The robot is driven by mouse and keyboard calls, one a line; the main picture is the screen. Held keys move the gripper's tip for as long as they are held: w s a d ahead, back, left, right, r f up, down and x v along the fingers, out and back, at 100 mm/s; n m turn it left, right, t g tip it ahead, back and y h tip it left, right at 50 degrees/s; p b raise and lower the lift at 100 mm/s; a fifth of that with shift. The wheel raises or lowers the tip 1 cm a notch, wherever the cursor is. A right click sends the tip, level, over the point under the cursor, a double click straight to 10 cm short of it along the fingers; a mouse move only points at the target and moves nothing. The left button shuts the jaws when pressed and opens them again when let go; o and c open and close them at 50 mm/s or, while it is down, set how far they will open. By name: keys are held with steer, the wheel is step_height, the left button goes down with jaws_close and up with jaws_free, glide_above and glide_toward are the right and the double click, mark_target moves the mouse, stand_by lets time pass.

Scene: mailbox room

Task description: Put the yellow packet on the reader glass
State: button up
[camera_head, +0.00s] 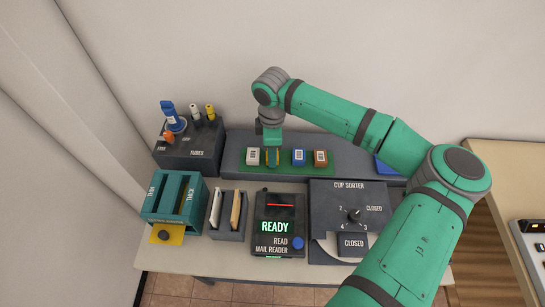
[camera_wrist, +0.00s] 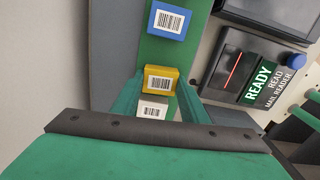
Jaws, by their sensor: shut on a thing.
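The yellow packet (camera_wrist: 160,76) has a white barcode label and stands on a green strip between a white packet and a blue one. My gripper (camera_wrist: 160,92) is shut on it, one finger on each side. In the head view my gripper (camera_head: 272,152) points down over the strip and covers part of the yellow packet (camera_head: 272,162). The mail reader (camera_head: 279,225) stands in front of the strip, its display reading READY, with a red line on its dark glass (camera_head: 281,204) and a blue READ button.
A white packet (camera_head: 253,156), a blue packet (camera_head: 298,157) and a brown packet (camera_head: 321,158) share the green strip (camera_head: 341,170). Left of the reader are a letter holder (camera_head: 228,232) and a teal two-slot box (camera_head: 160,205). The clip sorter (camera_head: 327,199) stands to its right. The reader glass is bare.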

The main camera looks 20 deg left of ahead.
steer(key=shift+r, duration=1.9)
steer(key=shift+d, duration=0.1)
